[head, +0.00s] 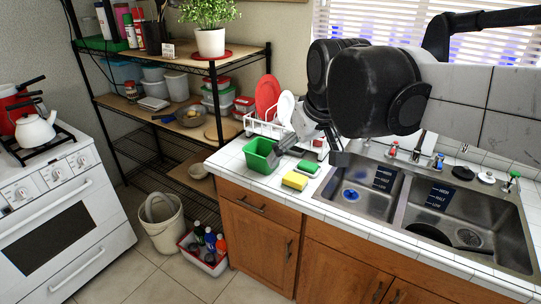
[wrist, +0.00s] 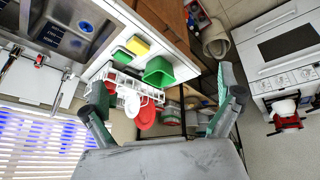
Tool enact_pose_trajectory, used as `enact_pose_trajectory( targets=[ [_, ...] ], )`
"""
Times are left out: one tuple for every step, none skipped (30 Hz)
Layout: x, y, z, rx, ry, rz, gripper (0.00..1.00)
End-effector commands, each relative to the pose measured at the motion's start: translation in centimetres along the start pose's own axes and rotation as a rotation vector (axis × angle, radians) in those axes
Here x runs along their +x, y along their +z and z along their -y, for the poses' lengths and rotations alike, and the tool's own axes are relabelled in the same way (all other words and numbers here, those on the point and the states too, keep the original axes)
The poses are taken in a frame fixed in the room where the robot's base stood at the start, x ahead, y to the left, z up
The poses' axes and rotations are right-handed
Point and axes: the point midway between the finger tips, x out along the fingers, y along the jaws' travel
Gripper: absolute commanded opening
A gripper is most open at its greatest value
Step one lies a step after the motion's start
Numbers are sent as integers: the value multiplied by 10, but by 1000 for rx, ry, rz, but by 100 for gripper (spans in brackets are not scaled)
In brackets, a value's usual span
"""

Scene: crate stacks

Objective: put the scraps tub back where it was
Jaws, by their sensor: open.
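A green open-topped tub (head: 260,157), which fits the scraps tub, stands upright on the left end of the white tiled counter (head: 232,164), beside the dish rack. It also shows in the wrist view (wrist: 158,74), between and beyond my fingers. My gripper (head: 308,153) is open, with nothing seen between its fingers. In the head view it hangs over the counter, and its left finger overlaps the tub's right edge. In the wrist view my gripper (wrist: 157,92) shows its two fingers spread wide, apart from the tub. The inside of the tub is mostly dark.
A yellow sponge (head: 295,180) and a green scrubber (head: 308,167) lie right of the tub. The white dish rack (head: 258,127) with plates stands behind. A double sink (head: 375,192) is at right. Left are a wire shelf (head: 118,97), a bucket (head: 161,225) and a stove (head: 60,215).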

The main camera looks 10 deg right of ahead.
Motion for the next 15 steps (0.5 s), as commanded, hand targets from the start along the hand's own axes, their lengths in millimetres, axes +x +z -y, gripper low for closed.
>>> enact_pose_trajectory(
  targets=[
    [-1, 19, 4, 18, 3, -15, 100],
    [-2, 28, 5, 30, 4, -24, 100],
    [-2, 40, 8, 46, 6, -37, 100],
    [-1, 50, 9, 57, 7, -46, 100],
    [-1, 60, 11, 70, 8, -55, 100],
    [0, 72, 13, 84, 10, -68, 100],
    [1, 81, 15, 96, 11, -77, 100],
    [3, 90, 17, 107, 11, -86, 100],
    [5, 100, 19, 121, 12, -97, 100],
    [6, 107, 20, 131, 13, -105, 100],
    [8, 115, 22, 140, 13, -112, 100],
    [10, 123, 23, 150, 13, -120, 100],
    [11, 128, 24, 158, 13, -127, 100],
    [12, 132, 25, 164, 14, -132, 100],
    [14, 137, 26, 171, 14, -137, 100]
  ],
)
